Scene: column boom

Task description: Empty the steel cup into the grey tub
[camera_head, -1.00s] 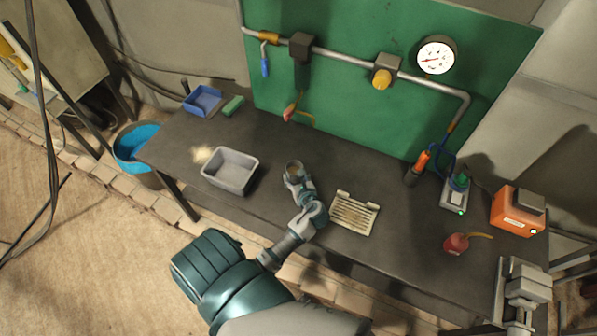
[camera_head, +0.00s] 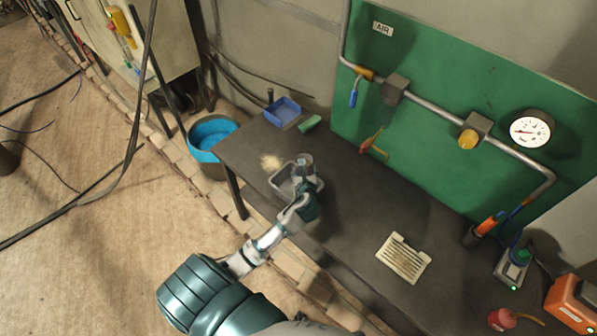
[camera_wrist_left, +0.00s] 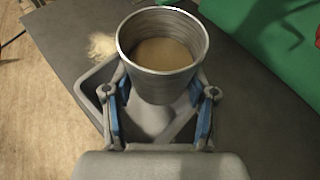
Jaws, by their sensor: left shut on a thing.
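My left gripper (camera_head: 304,184) is shut on the steel cup (camera_head: 304,160). The cup also shows in the left wrist view (camera_wrist_left: 160,85), between the fingers (camera_wrist_left: 160,118). It is about upright, with tan, grainy stuff inside. The grey tub (camera_head: 281,191) stands on the dark bench, partly hidden behind my gripper and the cup. The cup appears above the tub's right side in the head view; its exact height cannot be told. In the left wrist view the tub's rim (camera_wrist_left: 90,82) shows behind and left of the cup. My right gripper is not in view.
A pale, grainy patch (camera_head: 271,162) lies on the bench (camera_head: 350,205) beside the tub. A blue tray (camera_head: 283,112) and green block (camera_head: 311,123) are behind it. A slotted cream plate (camera_head: 403,258) lies to the right. A blue bin (camera_head: 211,135) stands left of the bench.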

